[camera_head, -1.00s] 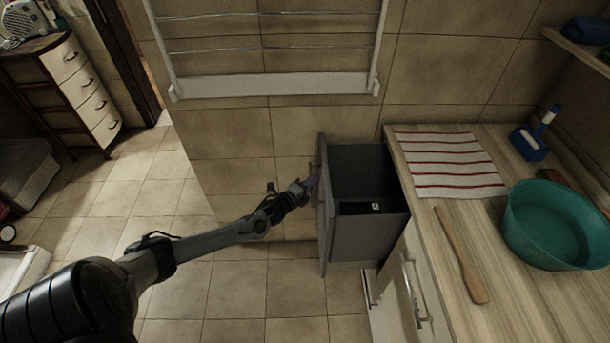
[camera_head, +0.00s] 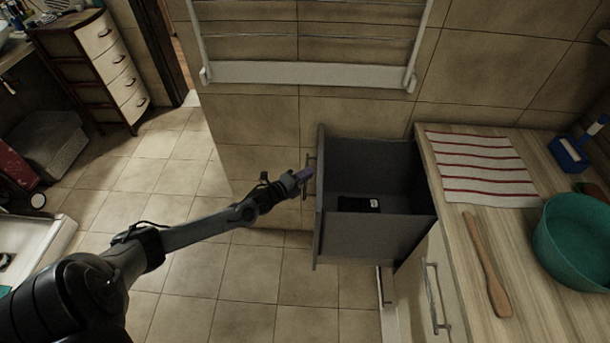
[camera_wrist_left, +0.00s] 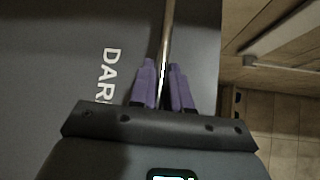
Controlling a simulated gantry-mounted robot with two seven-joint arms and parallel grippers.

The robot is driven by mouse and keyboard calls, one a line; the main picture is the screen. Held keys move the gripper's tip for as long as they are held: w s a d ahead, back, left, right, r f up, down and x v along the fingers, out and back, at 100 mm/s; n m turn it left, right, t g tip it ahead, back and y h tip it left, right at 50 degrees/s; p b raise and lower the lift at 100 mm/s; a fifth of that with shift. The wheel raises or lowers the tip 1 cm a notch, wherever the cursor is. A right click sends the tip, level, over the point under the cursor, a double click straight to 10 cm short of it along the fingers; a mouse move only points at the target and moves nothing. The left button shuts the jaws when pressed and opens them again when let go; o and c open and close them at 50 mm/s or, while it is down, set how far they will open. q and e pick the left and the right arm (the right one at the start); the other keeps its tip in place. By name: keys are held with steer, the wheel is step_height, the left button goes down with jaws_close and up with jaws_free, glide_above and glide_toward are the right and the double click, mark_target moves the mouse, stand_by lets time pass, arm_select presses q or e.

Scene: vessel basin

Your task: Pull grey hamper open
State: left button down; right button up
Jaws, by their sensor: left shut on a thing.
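The grey hamper (camera_head: 372,236) stands pulled out from the counter as an open-topped bin, with a small dark item with a white mark (camera_head: 359,204) inside it. My left gripper (camera_head: 305,176) is at the hamper's front panel, on its left side in the head view. In the left wrist view the purple fingers (camera_wrist_left: 163,85) are shut on the thin metal handle (camera_wrist_left: 167,35). The hamper front (camera_wrist_left: 60,60) behind the handle is grey with white letters, partly hidden by the gripper. My right gripper is not in view.
The wooden counter (camera_head: 455,225) is right of the hamper, with a striped cloth (camera_head: 482,165), a wooden utensil (camera_head: 487,265) and a green basin (camera_head: 580,240). A white rack (camera_head: 310,74) hangs on the tiled wall. Tiled floor (camera_head: 225,285) left of the hamper is clear.

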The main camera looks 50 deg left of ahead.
arm_select(q)
steer(key=c, duration=1.2)
jaws_free()
steer(key=s+r+p, duration=0.1)
steer(key=s, duration=0.9)
steer(key=shift+s+r+p, duration=0.3)
steer(key=shift+s+p, duration=0.05)
